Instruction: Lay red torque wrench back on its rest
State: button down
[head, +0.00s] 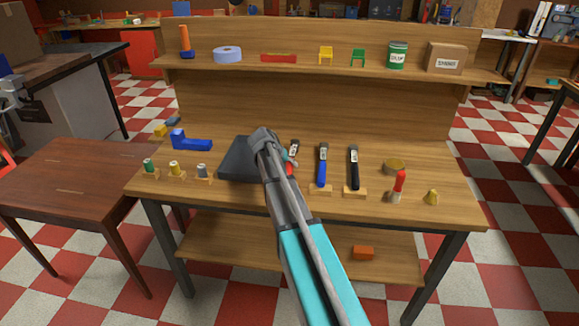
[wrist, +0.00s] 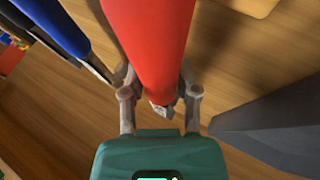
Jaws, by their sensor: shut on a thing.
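The red torque wrench (wrist: 150,40) is between the two fingers of my gripper (wrist: 160,95) in the wrist view, its thick red handle filling the upper middle. In the head view, my arm hides most of the red torque wrench (head: 293,150); its dark, white-labelled end shows just right of my gripper (head: 288,158).
A dark grey block (head: 236,162) lies close left of my gripper. Small coloured items on wooden stands (head: 176,175) are at the left. A shelf (head: 300,71) with several items runs behind.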

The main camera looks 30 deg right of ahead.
dwell(0.3)
jog(key=shift+c, duration=1.4)
grip_release()
jog(key=shift+s+a+r+p, duration=0.1)
jog(key=shift+a+r+p, duration=0.3)
jog(key=shift+r+p, duration=0.1)
jog(key=shift+n, duration=0.5)
jog(key=a, duration=0.1)
jog(key=a+r+p, duration=0.2)
jog(key=shift+s+a, duration=0.15)
jog(key=shift+a, duration=0.15)
jog(key=s+a+n+y+p, duration=0.1)
jog(key=s+a+n+y, duration=0.1)
jog(key=s+a, duration=0.8)
jog(key=s+a+f+n+g+y+p, duration=0.1)
jog(key=s+a+n+y, duration=0.1)
jog(key=s+a+y, duration=0.3)
jog(key=s+a, duration=0.4)
jog(key=s, duration=0.6)
jog(key=shift+s+a+f+n+p, duration=0.15)
jog(key=shift+s+a+n+p, duration=0.05)
jog(key=shift+a+n+p, duration=0.15)
